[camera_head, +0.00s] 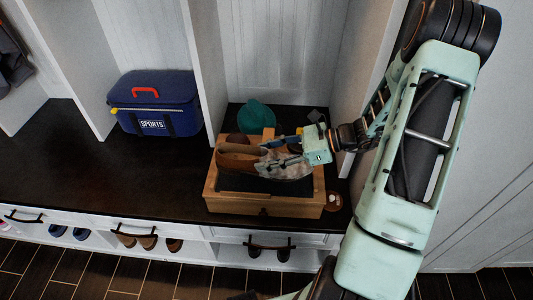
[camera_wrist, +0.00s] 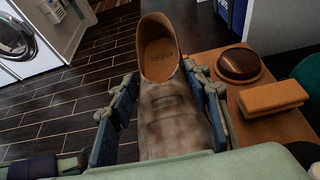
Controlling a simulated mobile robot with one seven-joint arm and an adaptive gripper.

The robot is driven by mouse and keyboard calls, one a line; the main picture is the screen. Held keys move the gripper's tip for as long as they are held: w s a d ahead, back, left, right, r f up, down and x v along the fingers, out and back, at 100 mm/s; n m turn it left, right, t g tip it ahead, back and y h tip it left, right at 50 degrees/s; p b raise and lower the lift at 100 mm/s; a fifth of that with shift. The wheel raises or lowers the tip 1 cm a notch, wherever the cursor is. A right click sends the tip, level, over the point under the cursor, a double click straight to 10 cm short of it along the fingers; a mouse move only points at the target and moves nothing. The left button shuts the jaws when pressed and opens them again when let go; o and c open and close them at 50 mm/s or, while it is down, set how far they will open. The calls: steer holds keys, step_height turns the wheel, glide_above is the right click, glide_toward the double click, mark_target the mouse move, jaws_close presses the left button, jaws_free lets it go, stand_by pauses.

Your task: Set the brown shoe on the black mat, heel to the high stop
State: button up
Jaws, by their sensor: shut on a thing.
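The brown shoe (camera_head: 240,162) is held in my gripper (camera_head: 287,146), above the wooden shoe box. Its open heel end points left in the head view. In the wrist view, the shoe (camera_wrist: 160,48) has its tan heel opening away from the camera and its greyish toe part between the two blue fingers of my gripper (camera_wrist: 160,115). The black mat (camera_head: 262,185) shows as a dark surface in the wooden box, below the shoe and partly hidden by it. I cannot make out the high stop. I cannot tell whether the shoe touches the mat.
The wooden box (camera_head: 265,206) stands on a dark bench (camera_head: 80,165). A brown domed thing (camera_wrist: 239,64) and a tan block (camera_wrist: 272,98) lie at its back. A teal cap (camera_head: 257,115) is behind. A blue sports bag (camera_head: 155,103) sits left. Cubby walls flank the box.

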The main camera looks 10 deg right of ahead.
steer(key=shift+f+b, duration=2.1)
steer(key=shift+f, duration=1)
steer(key=o, duration=1.6)
step_height(320, 180, up, 10)
steer(key=shift+r, duration=0.1)
